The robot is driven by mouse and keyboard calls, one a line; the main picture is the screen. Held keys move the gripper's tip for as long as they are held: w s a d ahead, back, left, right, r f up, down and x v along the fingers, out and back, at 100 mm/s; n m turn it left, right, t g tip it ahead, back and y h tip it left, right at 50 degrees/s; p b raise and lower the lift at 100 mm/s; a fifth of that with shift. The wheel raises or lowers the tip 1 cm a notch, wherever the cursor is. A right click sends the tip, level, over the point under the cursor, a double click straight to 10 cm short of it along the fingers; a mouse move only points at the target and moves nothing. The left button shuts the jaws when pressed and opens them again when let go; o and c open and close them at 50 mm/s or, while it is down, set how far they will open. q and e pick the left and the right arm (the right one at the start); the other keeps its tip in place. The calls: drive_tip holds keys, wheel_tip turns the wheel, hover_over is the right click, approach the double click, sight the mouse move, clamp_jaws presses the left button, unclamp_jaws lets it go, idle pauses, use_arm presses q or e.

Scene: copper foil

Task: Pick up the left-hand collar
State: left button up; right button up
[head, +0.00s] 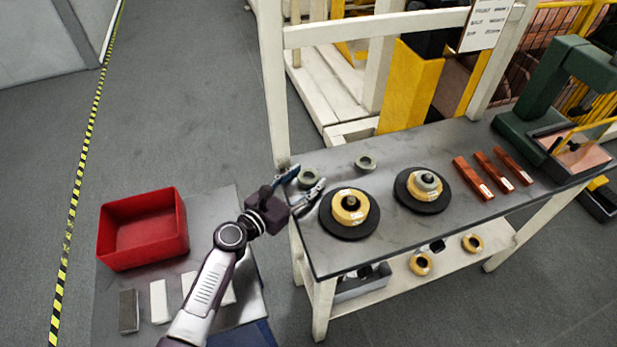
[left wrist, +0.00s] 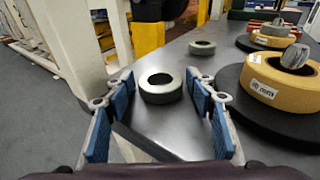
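Two grey-green ring collars lie flat on the dark bench top. The left-hand collar (head: 309,179) is near the bench's left end, and the other collar (head: 365,162) lies to its right. My left gripper (head: 302,182) is open at bench height, with its fingers on either side of the left-hand collar. In the left wrist view the left-hand collar (left wrist: 160,87) sits between and just beyond the blue finger pads of the gripper (left wrist: 158,118), with gaps on both sides. The other collar (left wrist: 202,47) shows farther back. My right gripper is not in view.
A black disc with a yellow roll (head: 350,206) stands close right of the gripper, and a second such roll (head: 424,183) stands farther right. Copper-coloured bars (head: 473,178) and a green press (head: 545,100) are beyond. A red bin (head: 143,228) sits on a low table at left.

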use_arm(q)
drive_tip(key=c, duration=1)
drive_tip(key=shift+r, duration=0.1)
